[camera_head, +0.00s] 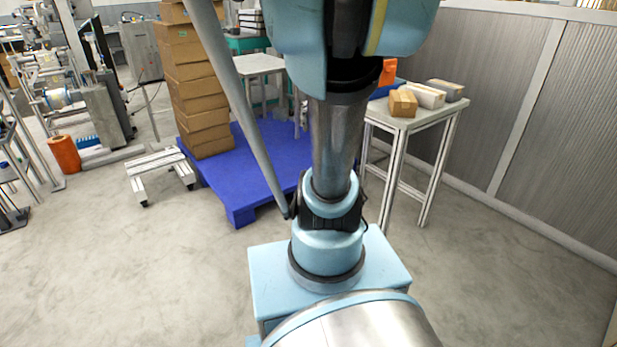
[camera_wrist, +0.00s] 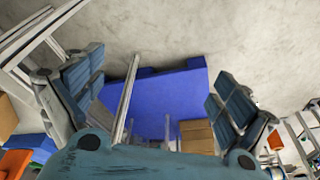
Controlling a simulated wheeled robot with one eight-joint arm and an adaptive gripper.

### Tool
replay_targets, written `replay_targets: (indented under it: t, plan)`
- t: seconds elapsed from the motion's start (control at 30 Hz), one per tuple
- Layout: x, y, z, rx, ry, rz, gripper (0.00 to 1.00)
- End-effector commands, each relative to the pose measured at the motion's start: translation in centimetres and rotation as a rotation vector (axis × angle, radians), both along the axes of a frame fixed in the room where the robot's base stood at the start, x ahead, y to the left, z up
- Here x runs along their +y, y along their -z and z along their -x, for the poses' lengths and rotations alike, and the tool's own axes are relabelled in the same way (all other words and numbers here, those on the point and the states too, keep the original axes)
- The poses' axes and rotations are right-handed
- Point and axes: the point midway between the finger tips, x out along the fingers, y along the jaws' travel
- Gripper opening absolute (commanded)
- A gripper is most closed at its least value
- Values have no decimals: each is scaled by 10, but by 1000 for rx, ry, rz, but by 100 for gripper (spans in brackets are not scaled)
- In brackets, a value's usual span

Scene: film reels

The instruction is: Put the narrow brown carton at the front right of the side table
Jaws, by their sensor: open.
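The side table (camera_head: 432,113) stands at the right of the head view, with a pale top and metal legs. A brown carton (camera_head: 403,104) rests at its front left corner. A whitish box (camera_head: 425,95) and a grey-topped box (camera_head: 446,90) sit beside it, towards the right. My gripper (camera_wrist: 158,98) is open and empty in the wrist view, with its two padded fingers wide apart, away from the carton. The head view shows my arm but not the gripper, which is hidden. A brown patch at the wrist view's left edge may be a carton; I cannot tell.
A blue pallet (camera_head: 236,200) lies on the floor left of my arm, bearing a tall stack of brown boxes (camera_head: 197,90). An orange object (camera_head: 388,72) stands at the table's back left. A ribbed wall (camera_head: 520,80) closes the right. Bare floor lies before the table.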

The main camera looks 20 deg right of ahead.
Motion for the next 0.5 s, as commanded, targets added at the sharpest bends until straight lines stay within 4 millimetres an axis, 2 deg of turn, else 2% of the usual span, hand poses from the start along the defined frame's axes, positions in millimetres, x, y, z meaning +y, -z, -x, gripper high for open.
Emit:
replay_targets:
  t: [0.03, 0.1, 0.3, 0.43, 0.5]
  plan:
    - [14, 12, 16, 7, -21, 2, 95]
    - [29, 26, 35, 18, -42, 3, 95]
    - [59, 69, 85, 42, -98, 10, 95]
    - [69, 91, 108, 54, -122, 14, 95]
    - [80, 98, 115, 57, -127, 16, 95]
